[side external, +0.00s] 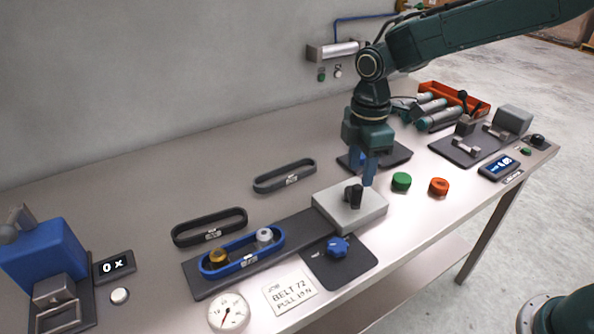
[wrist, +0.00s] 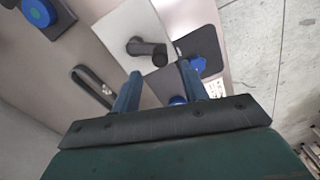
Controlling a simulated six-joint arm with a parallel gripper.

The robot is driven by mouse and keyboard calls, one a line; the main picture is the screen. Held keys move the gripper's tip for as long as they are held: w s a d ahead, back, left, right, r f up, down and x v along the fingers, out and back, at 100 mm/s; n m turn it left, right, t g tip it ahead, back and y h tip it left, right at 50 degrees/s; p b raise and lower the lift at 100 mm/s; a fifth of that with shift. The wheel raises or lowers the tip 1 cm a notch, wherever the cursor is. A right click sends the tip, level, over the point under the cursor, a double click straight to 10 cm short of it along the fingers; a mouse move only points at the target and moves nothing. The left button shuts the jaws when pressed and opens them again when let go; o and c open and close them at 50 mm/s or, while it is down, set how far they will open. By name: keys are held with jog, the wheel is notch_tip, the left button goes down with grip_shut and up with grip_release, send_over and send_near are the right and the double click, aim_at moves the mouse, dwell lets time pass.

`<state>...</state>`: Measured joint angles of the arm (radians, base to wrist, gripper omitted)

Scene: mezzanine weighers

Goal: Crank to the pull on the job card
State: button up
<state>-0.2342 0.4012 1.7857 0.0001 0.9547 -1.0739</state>
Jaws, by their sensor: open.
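The job card (side external: 290,293) lies at the table's front edge; it reads BELT 72 and a PULL figure in N, too small to be sure of. A grey block (side external: 333,207) carries a black crank (side external: 355,195), also seen in the wrist view (wrist: 148,50). A blue belt (side external: 213,273) runs around a gold pulley (side external: 217,256) and a silver pulley (side external: 264,235) on a dark plate.
A blue knob (side external: 338,246) sits on a dark mat in front of the block. Two dark belts (side external: 210,227) (side external: 284,176) lie behind. Green (side external: 401,181) and orange (side external: 438,186) round pieces stand to the right. A blue machine (side external: 42,255) stands at left; an orange bin (side external: 455,97) at the back.

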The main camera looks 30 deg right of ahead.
aim_at(358, 187)
jog(key=shift+f, duration=3.1)
grip_shut()
